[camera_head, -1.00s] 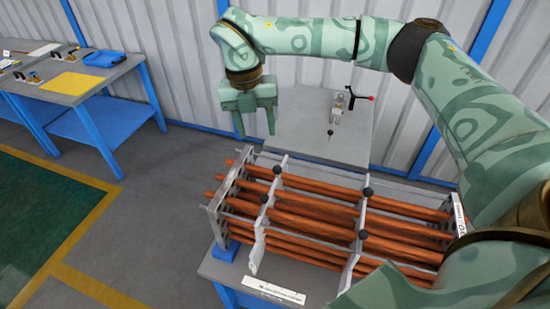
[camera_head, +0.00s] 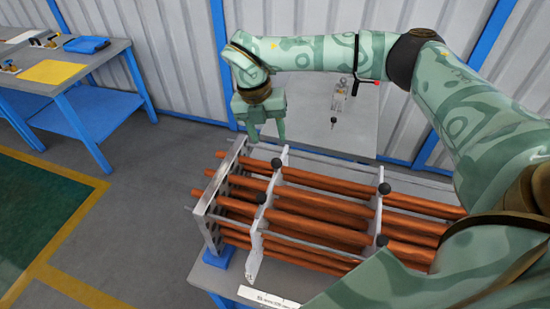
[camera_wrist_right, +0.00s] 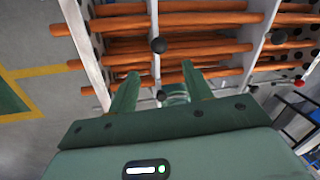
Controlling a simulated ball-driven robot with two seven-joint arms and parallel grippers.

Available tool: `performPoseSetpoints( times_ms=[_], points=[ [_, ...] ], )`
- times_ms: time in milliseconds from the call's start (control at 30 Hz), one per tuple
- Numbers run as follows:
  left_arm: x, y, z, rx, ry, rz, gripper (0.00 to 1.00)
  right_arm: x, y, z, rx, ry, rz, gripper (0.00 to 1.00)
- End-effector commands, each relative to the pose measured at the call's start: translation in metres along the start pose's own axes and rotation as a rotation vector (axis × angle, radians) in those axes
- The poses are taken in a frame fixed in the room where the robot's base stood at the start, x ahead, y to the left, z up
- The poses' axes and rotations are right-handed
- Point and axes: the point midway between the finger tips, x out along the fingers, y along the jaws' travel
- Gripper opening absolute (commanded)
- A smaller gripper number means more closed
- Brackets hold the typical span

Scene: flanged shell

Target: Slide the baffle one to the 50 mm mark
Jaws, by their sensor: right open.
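The flanged shell rack holds copper-coloured tubes (camera_head: 320,207) crossed by two pale baffle plates with black knobs. The left baffle (camera_head: 256,240) stands a little in from the perforated end plate (camera_head: 208,225); the right baffle (camera_head: 378,215) is farther along. No label shows which is baffle one. My right gripper (camera_head: 267,135) is open and empty, fingers down, just behind the left baffle's back edge. In the right wrist view, the left baffle (camera_wrist_right: 153,18) runs toward my open fingertips (camera_wrist_right: 160,72), and a black knob (camera_wrist_right: 161,95) shows between the fingers. My left gripper is out of view.
A white printed strip (camera_head: 268,297) lies at the bench's front edge, its print unreadable. A blue-legged bench (camera_head: 75,85) is at the far left. Floor at left is clear.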

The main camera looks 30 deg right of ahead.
Motion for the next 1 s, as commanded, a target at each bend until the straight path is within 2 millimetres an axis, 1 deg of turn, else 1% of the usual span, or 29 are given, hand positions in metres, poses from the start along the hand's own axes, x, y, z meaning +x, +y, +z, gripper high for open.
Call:
performPoseSetpoints(
  times_ms=[33,200,300,400,533,800,833,867,900,1000],
  points=[
    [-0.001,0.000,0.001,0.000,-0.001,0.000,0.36,0.015,-0.001,-0.001,0.001,0.004,-0.004,0.50],
    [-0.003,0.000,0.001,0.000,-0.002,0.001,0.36,0.055,-0.001,0.000,0.002,0.003,-0.003,0.50],
    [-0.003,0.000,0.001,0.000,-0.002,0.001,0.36,0.073,-0.001,-0.001,0.002,0.002,-0.002,0.50],
    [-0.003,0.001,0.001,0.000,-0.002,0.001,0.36,0.085,0.000,0.000,0.002,0.001,-0.001,0.50],
    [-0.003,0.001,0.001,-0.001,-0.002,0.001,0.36,0.094,0.000,0.000,0.000,0.000,0.000,0.50],
    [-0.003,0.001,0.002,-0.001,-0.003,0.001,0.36,0.095,0.000,0.000,0.001,0.000,0.000,0.50],
    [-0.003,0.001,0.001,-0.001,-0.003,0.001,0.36,0.095,0.000,0.000,0.001,0.000,0.000,0.44],
    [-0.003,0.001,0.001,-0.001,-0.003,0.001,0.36,0.095,0.000,0.000,0.001,0.000,0.000,0.36],
    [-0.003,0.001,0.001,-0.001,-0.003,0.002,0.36,0.095,0.000,0.000,0.001,0.000,0.000,0.25],
    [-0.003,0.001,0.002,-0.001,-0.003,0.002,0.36,0.095,0.000,0.000,0.001,0.000,0.000,0.00]
  ],
)
